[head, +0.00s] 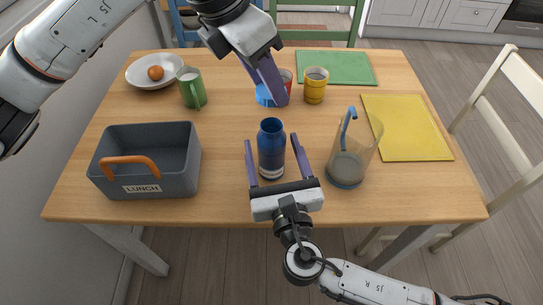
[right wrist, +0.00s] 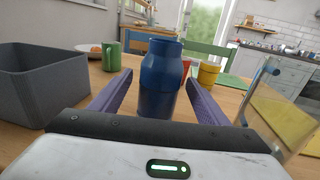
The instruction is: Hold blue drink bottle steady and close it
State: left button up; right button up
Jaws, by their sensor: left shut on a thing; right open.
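The blue drink bottle (head: 271,150) stands upright and uncapped near the front middle of the table; it also shows in the right wrist view (right wrist: 160,78). My right gripper (head: 272,143) is open, with one finger on each side of the bottle and small gaps between. My left gripper (head: 276,98) is shut on a bright blue cap (head: 264,97), behind the bottle in the head view. The fingers hide part of the cap.
A grey lunch box (head: 184,176) with an orange handle stands left. A clear pitcher (head: 347,170) with a blue handle stands close right of the bottle. Behind are a green mug (head: 190,88), a red cup (head: 287,77) and a yellow cup (head: 315,88).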

jog(key=shift+w+a, duration=0.2)
jog(key=shift+w, duration=0.65)
jog(key=shift+w+a, duration=0.15)
jog(key=shift+w, duration=0.7)
jog(key=shift+w+a, duration=0.2)
jog(key=shift+w, duration=0.65)
jog(key=shift+c, duration=0.4)
jog(key=c, duration=1.5)
pick_arm(q)
send_over(275, 128)
jog(key=s+a, duration=0.1)
jog(key=a, duration=0.1)
jog(key=shift+d+f, duration=0.15)
jog(key=shift+f, duration=1.1)
jog(key=shift+d+f, duration=0.1)
jog(key=shift+f, duration=1.1)
jog(key=shift+f, duration=0.1)
jog(key=shift+f, duration=0.8)
jog(key=shift+f, duration=0.55)
